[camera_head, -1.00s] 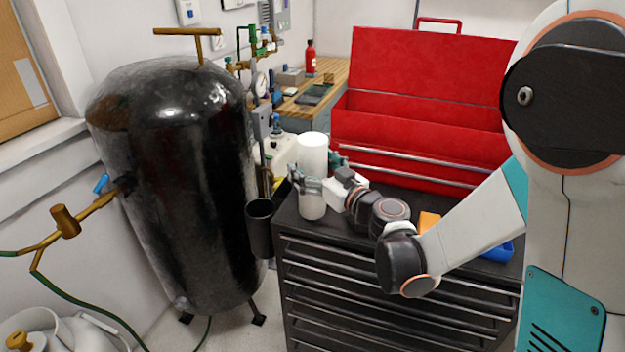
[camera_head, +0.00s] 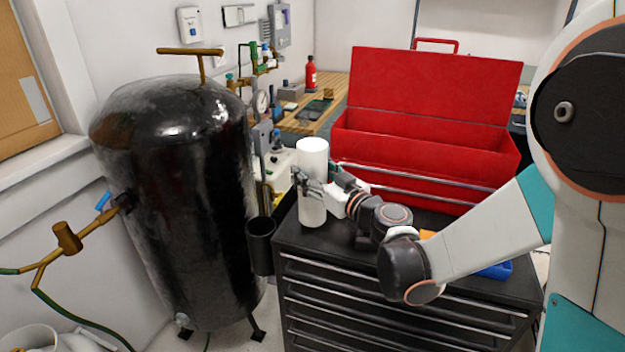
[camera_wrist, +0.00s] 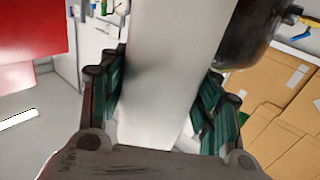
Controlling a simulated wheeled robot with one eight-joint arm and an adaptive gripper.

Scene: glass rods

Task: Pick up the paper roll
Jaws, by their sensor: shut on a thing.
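The white paper roll (camera_head: 313,158) stands upright at the left end of the black tool cabinet's top in the head view. My gripper (camera_head: 309,187) reaches it from the right and is shut on its middle. In the wrist view the roll (camera_wrist: 160,75) fills the centre, with the fingers of my gripper (camera_wrist: 160,105) pressed on both its sides. The gripper hides part of the roll's middle. I cannot tell whether the roll's base touches the cabinet top.
An open red toolbox (camera_head: 425,155) stands behind my arm on the black cabinet (camera_head: 400,300). A large black tank (camera_head: 180,200) stands close on the left. A black cup-like holder (camera_head: 261,245) hangs between tank and cabinet. A blue bin (camera_head: 496,270) lies at the right.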

